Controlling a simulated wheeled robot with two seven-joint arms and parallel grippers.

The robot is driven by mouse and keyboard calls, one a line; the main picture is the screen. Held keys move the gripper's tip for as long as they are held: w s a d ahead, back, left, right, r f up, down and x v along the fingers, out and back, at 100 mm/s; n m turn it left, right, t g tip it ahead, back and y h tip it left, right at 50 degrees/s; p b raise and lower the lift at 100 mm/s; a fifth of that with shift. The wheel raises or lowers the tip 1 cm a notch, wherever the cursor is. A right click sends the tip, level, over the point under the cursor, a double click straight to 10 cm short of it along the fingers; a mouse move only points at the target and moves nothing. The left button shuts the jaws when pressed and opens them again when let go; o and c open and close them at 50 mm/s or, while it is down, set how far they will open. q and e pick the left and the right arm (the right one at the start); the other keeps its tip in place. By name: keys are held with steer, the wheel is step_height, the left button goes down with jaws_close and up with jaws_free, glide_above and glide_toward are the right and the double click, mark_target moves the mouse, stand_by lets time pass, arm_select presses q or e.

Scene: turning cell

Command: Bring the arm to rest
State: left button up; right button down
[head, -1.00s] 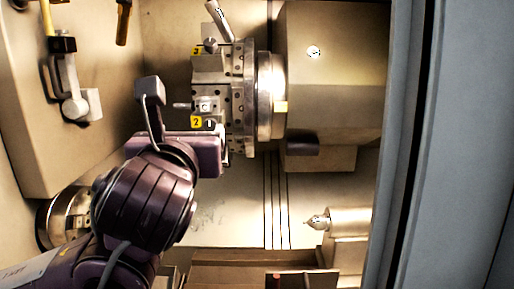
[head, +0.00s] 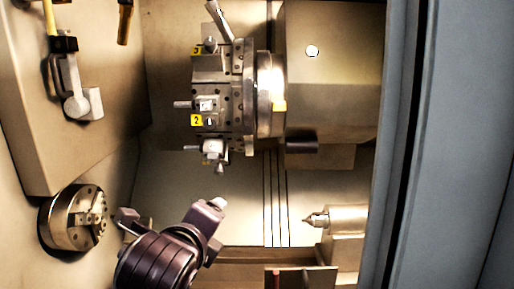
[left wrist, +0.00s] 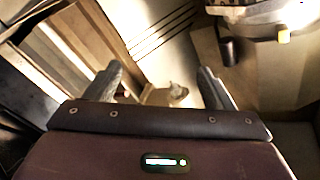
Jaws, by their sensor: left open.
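My left arm (head: 158,262) comes in at the bottom of the head view, with its wrist low and left of centre. My left gripper (left wrist: 160,84) shows in the left wrist view with two fingers spread apart and nothing held between them. My right gripper is in neither view.
The pointed tailstock centre (head: 316,220) stands at lower right, also beyond the fingers in the left wrist view (left wrist: 168,94). The blue-grey door frame (head: 440,150) closes the right side. A jointed tool (head: 78,95) hangs at upper left. The floor under the turret is open.

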arm_select(q)
steer(key=s+a+f+n+g, duration=0.2)
steer(key=s+f+n+g, duration=0.15)
steer(key=f+n, duration=0.45)
steer(key=s+a+f+n+g, duration=0.2)
steer(key=s+f+n, duration=0.25)
steer(key=f, duration=0.65)
steer(key=s+a+f+n+g, duration=0.4)
steer(key=s+a+f+n, duration=0.2)
steer(key=s+f+n, duration=0.55)
step_height(320, 180, down, 28)
steer(key=m+g, duration=0.1)
steer(key=s+a+f+g, duration=0.1)
steer(key=s+a+f, duration=0.1)
steer(key=s+f, duration=0.8)
steer(key=s+a+f+y+b, duration=0.1)
steer(key=s+f, duration=1)
steer(key=f, duration=0.1)
steer(key=shift+a+m+g, duration=0.3)
steer(key=shift+a+g, duration=0.05)
steer(key=shift+a, duration=0.05)
